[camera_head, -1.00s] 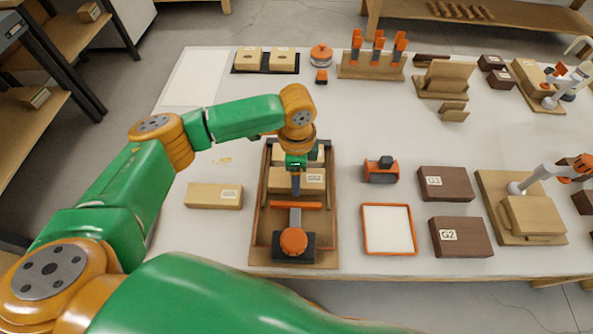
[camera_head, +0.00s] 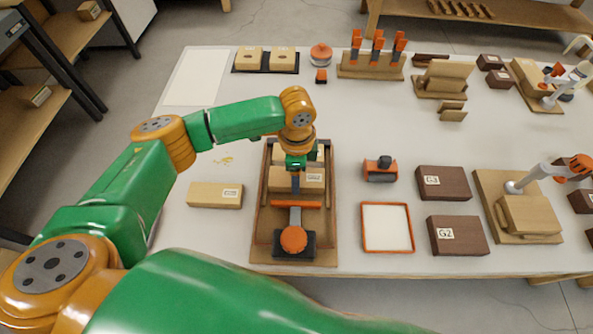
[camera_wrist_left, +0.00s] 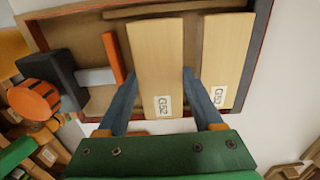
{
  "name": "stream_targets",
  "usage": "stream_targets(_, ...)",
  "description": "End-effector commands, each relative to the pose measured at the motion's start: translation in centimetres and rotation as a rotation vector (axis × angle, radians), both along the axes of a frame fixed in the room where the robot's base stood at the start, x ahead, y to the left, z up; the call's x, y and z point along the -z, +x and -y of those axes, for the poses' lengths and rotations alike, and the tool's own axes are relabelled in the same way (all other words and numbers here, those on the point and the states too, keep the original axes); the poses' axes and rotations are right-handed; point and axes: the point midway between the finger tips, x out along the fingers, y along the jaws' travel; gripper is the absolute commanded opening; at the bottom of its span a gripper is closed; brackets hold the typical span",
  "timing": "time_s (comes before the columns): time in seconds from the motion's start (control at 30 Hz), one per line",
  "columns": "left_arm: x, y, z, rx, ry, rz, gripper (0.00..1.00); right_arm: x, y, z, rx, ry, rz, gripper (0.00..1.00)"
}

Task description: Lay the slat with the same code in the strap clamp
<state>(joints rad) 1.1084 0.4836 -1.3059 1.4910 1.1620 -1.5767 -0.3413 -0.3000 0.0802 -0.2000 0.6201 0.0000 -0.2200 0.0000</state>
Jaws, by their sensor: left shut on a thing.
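The strap clamp (camera_head: 327,240) is a wooden tray with an orange bar (camera_head: 296,204) and an orange knob (camera_head: 293,239) on a dark block at its near end. My left gripper (camera_head: 296,185) is over the tray, shut on a pale labelled slat (camera_head: 281,180). In the left wrist view this slat (camera_wrist_left: 160,60) lies between the fingers, its code looking like G52. My right gripper is not in view.
Another pale labelled slat (camera_head: 205,195) lies left of the tray. An orange-rimmed white pad (camera_head: 387,228), an orange-black tool (camera_head: 380,170) and dark blocks G1 (camera_head: 443,184) and G2 (camera_head: 470,236) stand to the right.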

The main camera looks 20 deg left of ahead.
Motion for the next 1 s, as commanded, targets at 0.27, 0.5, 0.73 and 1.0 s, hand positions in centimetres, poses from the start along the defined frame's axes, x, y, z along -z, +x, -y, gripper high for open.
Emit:
stream_targets(0.27, 0.02, 0.0, 0.02, 0.0, 0.0, 0.0, 0.08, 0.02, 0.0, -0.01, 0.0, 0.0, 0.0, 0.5)
stream_targets(0.5, 0.38, -0.03, 0.05, 0.0, -0.002, -0.002, 0.08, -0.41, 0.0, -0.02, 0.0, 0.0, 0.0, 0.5)
stream_targets(0.73, 0.61, 0.01, 0.05, 0.001, -0.001, 0.001, 0.08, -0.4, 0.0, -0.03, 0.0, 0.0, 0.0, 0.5)
stream_targets(1.0, 0.6, 0.0, 0.05, 0.0, -0.001, 0.0, 0.08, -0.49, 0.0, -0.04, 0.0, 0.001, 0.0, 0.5)
